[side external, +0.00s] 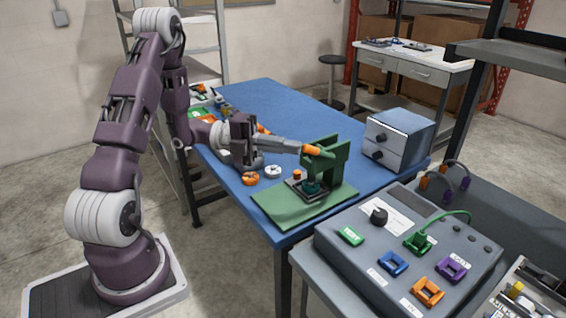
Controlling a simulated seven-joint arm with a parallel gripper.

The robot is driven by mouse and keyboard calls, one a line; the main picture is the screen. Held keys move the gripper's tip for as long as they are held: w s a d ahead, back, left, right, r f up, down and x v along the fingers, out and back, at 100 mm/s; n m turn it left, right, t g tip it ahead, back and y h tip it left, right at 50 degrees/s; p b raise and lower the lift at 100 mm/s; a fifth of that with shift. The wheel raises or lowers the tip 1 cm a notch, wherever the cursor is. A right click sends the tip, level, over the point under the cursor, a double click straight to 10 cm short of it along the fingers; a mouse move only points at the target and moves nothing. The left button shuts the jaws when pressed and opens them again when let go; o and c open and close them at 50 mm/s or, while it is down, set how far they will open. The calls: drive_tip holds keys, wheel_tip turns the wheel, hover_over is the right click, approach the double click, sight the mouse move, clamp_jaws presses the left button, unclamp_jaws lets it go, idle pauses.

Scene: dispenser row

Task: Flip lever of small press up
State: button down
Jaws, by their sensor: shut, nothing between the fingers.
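The small press (335,160) is a green upright frame on the near end of the blue table. A dark plate with a round dark green part and a small orange knob sits at its foot. My gripper (318,151) reaches in from the left, with long grey fingers that lie shut and hold nothing. An orange piece shows at their end, against the upper left of the press. I cannot tell whether it is my fingertips or the lever's grip. The lever is not clearly distinguishable, and I cannot tell its angle or whether I touch it.
A green mat (275,208) lies under the press. An orange ring part (250,178) and a white one (273,171) lie left of it. A drawer box (400,138) stands to the right. A grey control panel (410,250) fills the front right. The table's far middle is clear.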

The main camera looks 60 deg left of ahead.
drive_tip(key=s+d+r+v, duration=0.1)
drive_tip(key=s+v, duration=0.1)
drive_tip(key=v, duration=1)
drive_tip(key=shift+s, duration=0.15)
drive_tip(key=d+r+m+g, duration=0.3)
drive_tip(key=d+m+g, duration=0.3)
drive_tip(key=d+m, duration=0.25)
drive_tip(key=s+d+r+m+y, duration=0.1)
drive_tip(key=s+d+m+y, duration=0.4)
drive_tip(key=m, duration=1.2)
drive_tip(key=s+d+r+m+y, duration=0.2)
drive_tip(key=s+d+m+y, duration=0.3)
drive_tip(key=m, duration=1.3)
drive_tip(key=s+y, duration=0.1)
drive_tip(key=y, duration=0.3)
drive_tip(key=shift+s, duration=0.4)
